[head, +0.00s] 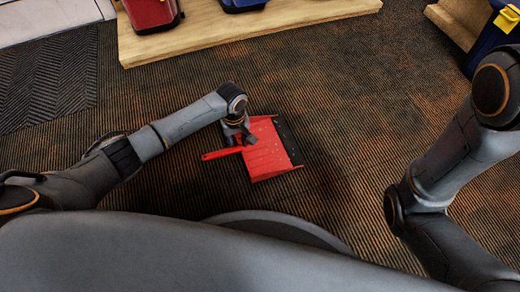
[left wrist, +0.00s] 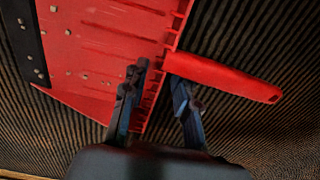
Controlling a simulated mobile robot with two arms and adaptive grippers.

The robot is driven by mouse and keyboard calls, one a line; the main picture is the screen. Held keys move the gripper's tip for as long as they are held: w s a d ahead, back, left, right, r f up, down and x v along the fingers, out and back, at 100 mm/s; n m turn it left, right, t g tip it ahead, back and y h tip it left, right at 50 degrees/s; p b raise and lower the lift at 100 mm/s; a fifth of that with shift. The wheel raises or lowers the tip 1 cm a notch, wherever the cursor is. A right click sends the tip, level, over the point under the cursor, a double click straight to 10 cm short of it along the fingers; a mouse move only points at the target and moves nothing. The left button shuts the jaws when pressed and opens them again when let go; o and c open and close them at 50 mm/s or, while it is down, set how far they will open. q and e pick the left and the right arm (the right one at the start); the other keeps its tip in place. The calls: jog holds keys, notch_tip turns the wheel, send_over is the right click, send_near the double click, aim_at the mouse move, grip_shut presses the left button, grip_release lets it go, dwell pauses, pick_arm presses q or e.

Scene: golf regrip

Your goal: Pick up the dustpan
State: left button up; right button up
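A red dustpan (head: 268,158) lies on the striped carpet, with a black front lip on its right side and its handle (head: 221,153) pointing left. My left gripper (head: 241,139) is over the dustpan's back edge, where the handle joins the pan. In the left wrist view the dustpan (left wrist: 105,35) fills the upper left and its handle (left wrist: 230,78) runs to the right. The left gripper's fingers (left wrist: 158,85) are apart near the handle's base. I cannot tell whether they touch it. My right arm shows at the right, but its gripper is out of view.
A wooden platform (head: 200,36) at the back carries a red case (head: 152,12) and a blue one (head: 243,4). A blue and yellow bin (head: 490,38) stands at the far right. Small pale bits dot the pan (left wrist: 84,76). The carpet around the dustpan is clear.

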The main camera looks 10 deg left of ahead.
pick_arm(q)
jog(key=shift+r, duration=0.1)
grip_shut()
jog(key=shift+r, duration=0.1)
